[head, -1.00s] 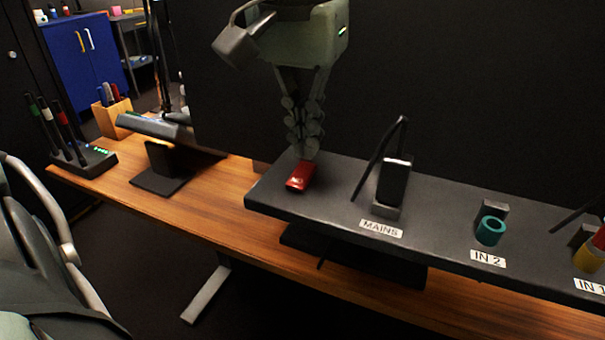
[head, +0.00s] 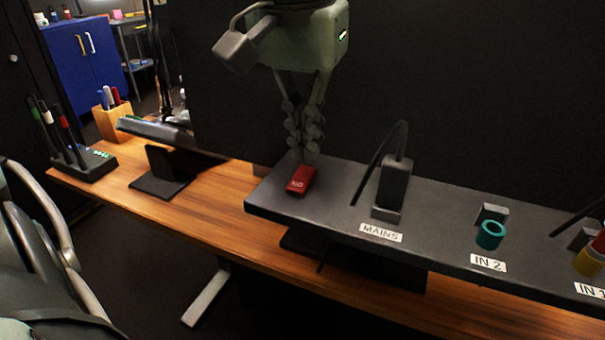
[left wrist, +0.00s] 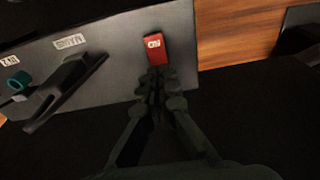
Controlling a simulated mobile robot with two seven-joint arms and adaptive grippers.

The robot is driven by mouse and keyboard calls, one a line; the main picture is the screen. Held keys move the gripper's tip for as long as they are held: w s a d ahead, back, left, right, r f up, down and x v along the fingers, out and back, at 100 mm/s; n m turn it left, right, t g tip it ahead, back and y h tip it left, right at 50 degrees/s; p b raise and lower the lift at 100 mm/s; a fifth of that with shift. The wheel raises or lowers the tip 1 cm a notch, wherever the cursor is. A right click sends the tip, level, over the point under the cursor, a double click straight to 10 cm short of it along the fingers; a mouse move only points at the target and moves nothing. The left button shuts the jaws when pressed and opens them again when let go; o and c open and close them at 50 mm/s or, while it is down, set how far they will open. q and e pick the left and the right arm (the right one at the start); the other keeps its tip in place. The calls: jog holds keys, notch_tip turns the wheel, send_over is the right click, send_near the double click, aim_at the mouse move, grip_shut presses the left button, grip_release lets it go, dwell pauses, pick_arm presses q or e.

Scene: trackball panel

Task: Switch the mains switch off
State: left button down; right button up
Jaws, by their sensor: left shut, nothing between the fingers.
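The mains switch is a small red rocker (head: 301,180) with pale marking on its face. It sits at the left end of the dark grey panel (head: 340,212) and looks dull red. My left gripper (head: 309,158) points down just behind the switch with its fingers together and nothing between them. In the left wrist view its fingertips (left wrist: 156,80) are right at the near end of the red switch (left wrist: 155,48); whether they touch it I cannot tell. My right gripper is not in view.
A black plug (head: 393,185) with a cable stands beside the switch, behind the MAINS label (head: 381,233). A teal ring (head: 490,234) is by the IN 2 label. A dark stand (head: 160,180) is on the wooden desk (head: 215,200), left of the panel.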

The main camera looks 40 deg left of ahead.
aim_at(306, 171)
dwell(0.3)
pick_arm(q)
jog(key=shift+f+b, duration=0.9)
jog(key=shift+f, duration=0.2)
dwell(0.4)
notch_tip(306, 171, up, 5)
jog(key=p, duration=0.4)
jog(key=shift+r, duration=0.1)
jog(key=shift+r+p, duration=0.65)
jog(key=shift+r, duration=0.35)
